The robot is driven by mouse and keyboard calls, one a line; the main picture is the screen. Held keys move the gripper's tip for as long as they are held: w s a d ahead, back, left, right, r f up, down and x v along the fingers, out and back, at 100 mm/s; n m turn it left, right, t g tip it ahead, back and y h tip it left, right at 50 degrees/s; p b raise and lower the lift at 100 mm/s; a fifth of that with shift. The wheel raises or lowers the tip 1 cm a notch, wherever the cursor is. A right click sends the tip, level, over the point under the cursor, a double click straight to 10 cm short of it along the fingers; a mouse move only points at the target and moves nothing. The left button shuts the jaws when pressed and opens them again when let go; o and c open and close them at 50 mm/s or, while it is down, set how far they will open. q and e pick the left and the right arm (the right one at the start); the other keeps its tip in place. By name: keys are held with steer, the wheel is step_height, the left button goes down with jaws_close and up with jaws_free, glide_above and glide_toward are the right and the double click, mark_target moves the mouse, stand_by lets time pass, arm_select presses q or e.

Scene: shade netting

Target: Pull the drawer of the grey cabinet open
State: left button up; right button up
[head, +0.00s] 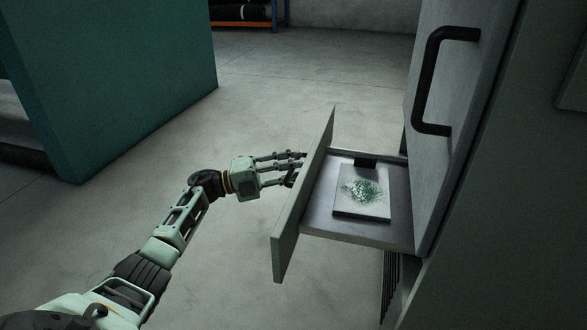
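The grey cabinet (440,140) stands at the right of the head view. Its drawer (355,231) is pulled out to the left, so its inside shows. The drawer's flat front panel (303,195) faces left. A flat square item (362,203) with a green and white pattern lies in the drawer. My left gripper (298,168) is at the outer side of the front panel, its fingers pointing at it. The fingertips meet dark parts there. I cannot tell whether they close on a handle, which is not clearly visible. My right gripper is not in view.
A door with a black bar handle (428,85) is above the drawer, on the cabinet. A large teal block (130,80) stands at the left. A shelf with an orange frame (245,22) is at the back. The floor (260,90) between is clear.

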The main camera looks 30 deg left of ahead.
arm_select(q)
steer(key=v, duration=1.2)
steer(key=shift+s+a, duration=0.1)
